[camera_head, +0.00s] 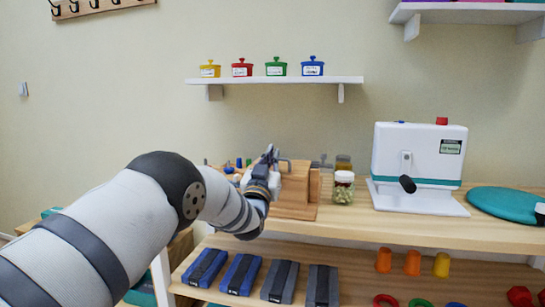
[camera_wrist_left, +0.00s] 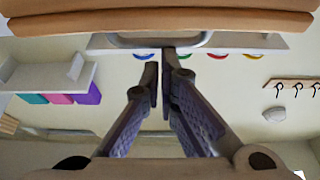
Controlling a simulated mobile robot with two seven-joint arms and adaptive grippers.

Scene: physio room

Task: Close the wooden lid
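The wooden lid (camera_head: 294,184) stands raised on its wooden box on the tabletop in the head view, partly hidden by my left gripper. Wooden panels (camera_wrist_left: 160,22) cross the top of the left wrist view, with a grey metal handle (camera_wrist_left: 198,41) along them. My left gripper (camera_head: 270,156) is at the left side of the lid in the head view. In the left wrist view its fingertips (camera_wrist_left: 160,72) are close together, with nothing seen between them. They are near the handle; I cannot tell whether they touch it. My right gripper is in neither view.
A jar with a white lid (camera_head: 343,187) stands close to the right of the box, with a white machine (camera_head: 418,160) farther right. A wall shelf (camera_head: 275,80) holds several coloured pots. A lower shelf (camera_head: 350,254) holds weights and cones.

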